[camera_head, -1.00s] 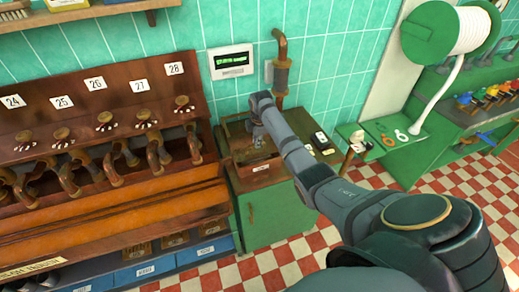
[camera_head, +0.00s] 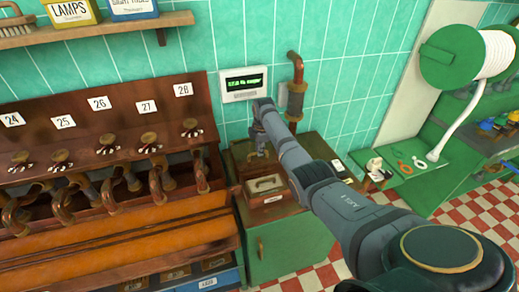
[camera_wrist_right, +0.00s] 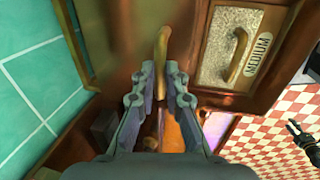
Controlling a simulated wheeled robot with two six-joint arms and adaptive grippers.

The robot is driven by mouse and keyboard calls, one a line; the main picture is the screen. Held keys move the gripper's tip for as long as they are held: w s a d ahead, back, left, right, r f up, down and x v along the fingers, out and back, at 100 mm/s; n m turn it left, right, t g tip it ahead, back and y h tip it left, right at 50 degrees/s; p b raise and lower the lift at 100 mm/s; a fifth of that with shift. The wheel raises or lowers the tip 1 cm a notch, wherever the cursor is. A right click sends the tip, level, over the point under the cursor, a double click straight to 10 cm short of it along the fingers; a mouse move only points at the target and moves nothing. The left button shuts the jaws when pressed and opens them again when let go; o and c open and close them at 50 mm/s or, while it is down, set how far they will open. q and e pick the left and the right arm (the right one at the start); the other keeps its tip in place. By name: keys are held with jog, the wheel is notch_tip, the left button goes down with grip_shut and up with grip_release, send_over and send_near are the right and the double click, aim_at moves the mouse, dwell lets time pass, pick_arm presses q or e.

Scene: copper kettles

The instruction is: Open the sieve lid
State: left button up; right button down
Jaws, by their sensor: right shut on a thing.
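The sieve box (camera_head: 268,198) stands on the green cabinet, below and beside my right gripper (camera_head: 262,152). In the right wrist view a grey speckled panel labelled MEDIUM (camera_wrist_right: 215,62) with its own brass handle (camera_wrist_right: 237,55) lies in a brown wooden frame. My right gripper (camera_wrist_right: 162,82) is shut on another upright brass handle (camera_wrist_right: 162,45), left of that panel. What this handle joins to is partly hidden by the fingers. A dark jointed shape at the right edge of the wrist view looks like my left gripper (camera_wrist_right: 303,140); its jaw state is unclear.
A copper pipe (camera_head: 295,75) and a display (camera_head: 243,84) are on the wall behind. The bench with numbered copper pipes (camera_head: 110,185) stands close on the left. A green shelf (camera_head: 405,170) with small rings is on the right. Checkered floor lies open at front right.

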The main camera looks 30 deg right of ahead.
jog(key=c, duration=1.4)
grip_release()
jog(key=shift+r, duration=0.1)
jog(key=r, duration=0.4)
jog(key=s+r, duration=0.1)
jog(key=r, duration=0.2)
jog(key=s+r, duration=0.1)
jog(key=r, duration=0.3)
jog(key=shift+s+a+r, duration=0.1)
jog(key=shift+a+r, duration=0.15)
jog(key=shift+r, duration=0.05)
